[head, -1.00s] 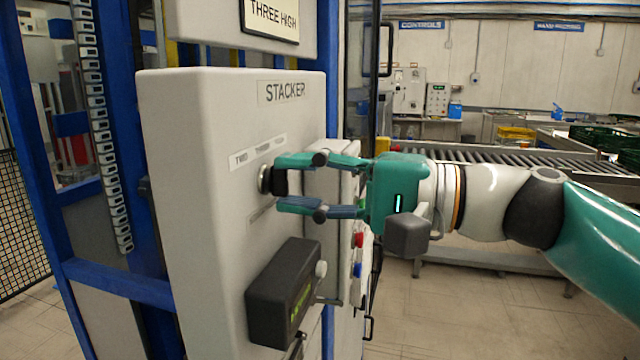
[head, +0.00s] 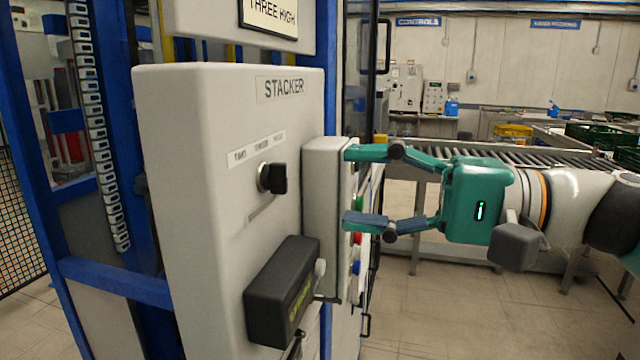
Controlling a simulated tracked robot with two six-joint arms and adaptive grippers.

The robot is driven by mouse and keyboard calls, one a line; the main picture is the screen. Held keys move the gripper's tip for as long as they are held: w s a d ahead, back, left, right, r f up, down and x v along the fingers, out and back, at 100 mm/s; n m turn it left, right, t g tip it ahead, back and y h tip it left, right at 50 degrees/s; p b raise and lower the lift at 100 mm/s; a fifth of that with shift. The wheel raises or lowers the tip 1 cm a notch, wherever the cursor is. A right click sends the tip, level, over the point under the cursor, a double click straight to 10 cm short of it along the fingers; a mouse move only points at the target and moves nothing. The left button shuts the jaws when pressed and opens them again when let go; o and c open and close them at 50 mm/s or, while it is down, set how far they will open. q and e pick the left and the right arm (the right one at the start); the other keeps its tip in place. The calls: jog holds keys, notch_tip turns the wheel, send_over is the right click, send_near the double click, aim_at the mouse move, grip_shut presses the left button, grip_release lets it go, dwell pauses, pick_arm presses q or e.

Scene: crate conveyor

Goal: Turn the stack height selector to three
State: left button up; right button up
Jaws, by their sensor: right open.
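The stack height selector (head: 273,178) is a black knob on a round metal collar, on the face of the light grey STACKER box (head: 200,160). A white label strip (head: 256,149) with several words sits above it; its small print is blurred. The knob is free, and I cannot tell which word it points to. My right gripper (head: 348,188), green with blue-grey pads, is open and empty, to the right of the knob and apart from it, in front of a smaller grey box. My left gripper is not in view.
A dark box with a green display (head: 284,292) juts out below the knob. The smaller grey box (head: 322,215) carries coloured buttons on its side. A sign reading THREE HIGH (head: 270,14) hangs above. A roller conveyor (head: 480,153) runs behind my right arm.

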jog(key=v, duration=0.5)
jog(key=shift+f, duration=0.1)
dwell(0.3)
jog(key=w+f+m+h, duration=0.25)
jog(key=w+f, duration=0.25)
jog(key=f, duration=0.6)
jog(key=w+f+m+h, duration=0.25)
jog(key=w+f, duration=0.35)
jog(key=f, duration=0.5)
notch_tip(320, 180, down, 19)
jog(key=d+h, duration=0.1)
jog(key=h, duration=0.3)
jog(key=s+d+f+n+g+h, duration=0.1)
jog(key=s+f+g+h, duration=0.15)
jog(key=f, duration=0.65)
jog(key=s+d+f+n+g+h, duration=0.1)
jog(key=s+f, duration=0.3)
jog(key=f, duration=0.5)
jog(key=s+a+f+n+g, duration=0.1)
jog(key=s+f+n, duration=0.3)
jog(key=s+f, duration=0.9)
jog(key=s, duration=0.3)
jog(key=shift+a+f+n+h, duration=0.2)
jog(key=shift+f+n+h, duration=0.05)
jog(key=shift+n+h, duration=0.1)
jog(key=shift+w+g, duration=0.1)
jog(key=shift+g, duration=0.15)
